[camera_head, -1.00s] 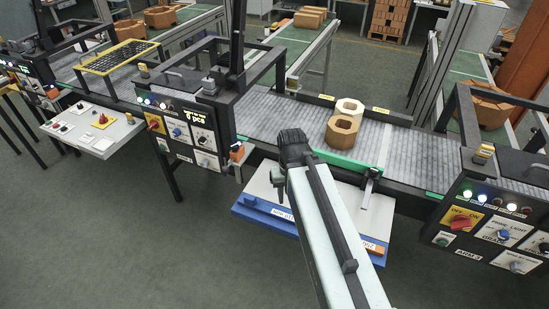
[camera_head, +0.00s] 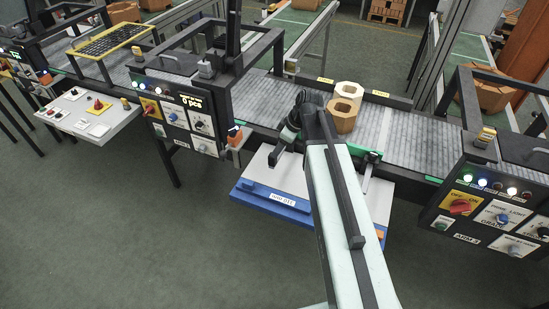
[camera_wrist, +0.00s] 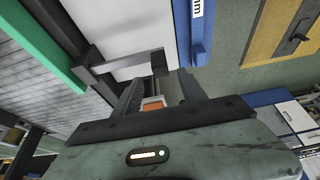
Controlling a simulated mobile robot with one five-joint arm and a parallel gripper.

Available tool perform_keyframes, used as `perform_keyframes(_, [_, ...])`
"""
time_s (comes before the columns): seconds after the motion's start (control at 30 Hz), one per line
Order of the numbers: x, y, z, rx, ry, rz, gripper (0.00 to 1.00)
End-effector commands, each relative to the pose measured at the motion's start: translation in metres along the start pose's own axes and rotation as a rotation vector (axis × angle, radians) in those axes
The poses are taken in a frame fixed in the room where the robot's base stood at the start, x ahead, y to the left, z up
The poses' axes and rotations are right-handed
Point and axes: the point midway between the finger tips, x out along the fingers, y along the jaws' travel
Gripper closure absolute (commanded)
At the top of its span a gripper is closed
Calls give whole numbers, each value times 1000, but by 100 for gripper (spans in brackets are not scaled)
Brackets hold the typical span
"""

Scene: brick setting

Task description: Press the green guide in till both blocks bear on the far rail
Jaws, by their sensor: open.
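The cream block (camera_head: 349,91) and the brown block (camera_head: 341,118) stand on the grey conveyor, brown nearer me. The cream one appears close to the dark far rail (camera_head: 398,102); I cannot tell if it touches. The green guide (camera_head: 362,156) lies along the near side, largely hidden by my arm; a green bar also shows in the wrist view (camera_wrist: 42,50). My gripper (camera_head: 277,160) hangs over the white plate, left of my forearm. In the wrist view my gripper (camera_wrist: 160,85) has its fingers apart. A dark post (camera_wrist: 158,76) and an orange patch (camera_wrist: 152,104) appear between them; contact is unclear.
The white plate (camera_head: 262,177) with a blue front edge (camera_head: 250,197) sits below the conveyor. Control panels flank it on the left (camera_head: 190,115) and right (camera_head: 490,205). A dark clamp on a rod (camera_head: 371,158) stands right of my arm. The near floor is clear.

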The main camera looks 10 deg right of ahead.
Motion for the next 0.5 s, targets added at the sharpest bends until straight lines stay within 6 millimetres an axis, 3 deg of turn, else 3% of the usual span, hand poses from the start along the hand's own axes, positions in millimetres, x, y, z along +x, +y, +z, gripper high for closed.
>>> perform_keyframes(0.23, [11, 0, 2, -6, 1, 0, 51])
perform_keyframes(0.5, [58, 1, 4, -5, 0, 0, 51])
